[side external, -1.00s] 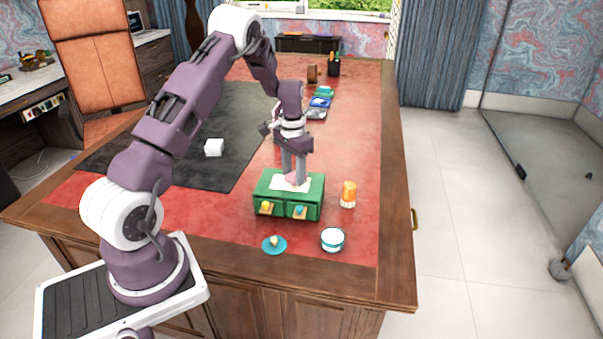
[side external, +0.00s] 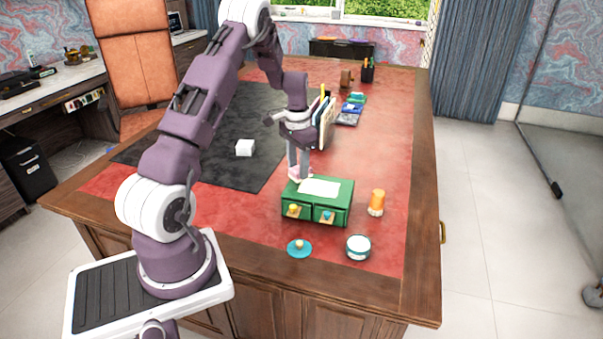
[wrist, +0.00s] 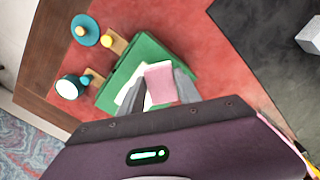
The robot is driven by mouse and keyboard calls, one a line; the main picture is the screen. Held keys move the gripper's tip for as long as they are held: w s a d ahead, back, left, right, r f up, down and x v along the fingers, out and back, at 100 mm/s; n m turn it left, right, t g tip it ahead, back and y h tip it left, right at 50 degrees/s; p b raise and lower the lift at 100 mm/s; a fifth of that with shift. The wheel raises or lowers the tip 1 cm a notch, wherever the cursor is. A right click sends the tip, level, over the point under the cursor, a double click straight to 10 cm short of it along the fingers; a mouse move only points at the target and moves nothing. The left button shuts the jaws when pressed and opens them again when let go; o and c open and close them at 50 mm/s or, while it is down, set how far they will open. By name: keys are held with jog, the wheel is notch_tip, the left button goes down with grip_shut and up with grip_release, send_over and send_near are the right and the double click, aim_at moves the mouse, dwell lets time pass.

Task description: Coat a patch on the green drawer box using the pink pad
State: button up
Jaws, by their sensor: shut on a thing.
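The green drawer box (side external: 338,201) stands on the red leather near the front of the desk, with two small drawers partly out. A white patch (side external: 322,189) lies on its top. My gripper (side external: 299,170) is shut on the pink pad (wrist: 159,80), which shows between the fingers in the wrist view. The pad is at the back left edge of the box top, beside the patch in the side view. I cannot tell whether it touches the box. In the wrist view, the pad and fingers hide part of the patch and box (wrist: 148,48).
An orange-and-white container (side external: 377,201) stands right of the box. A teal-and-white jar (side external: 358,248) and a teal disc with a yellow knob (side external: 299,249) sit in front. A white block (side external: 245,148) lies on the black mat (side external: 220,165). Upright files (side external: 326,122) stand behind my gripper.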

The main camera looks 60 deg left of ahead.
jog(key=shift+r, duration=2.85)
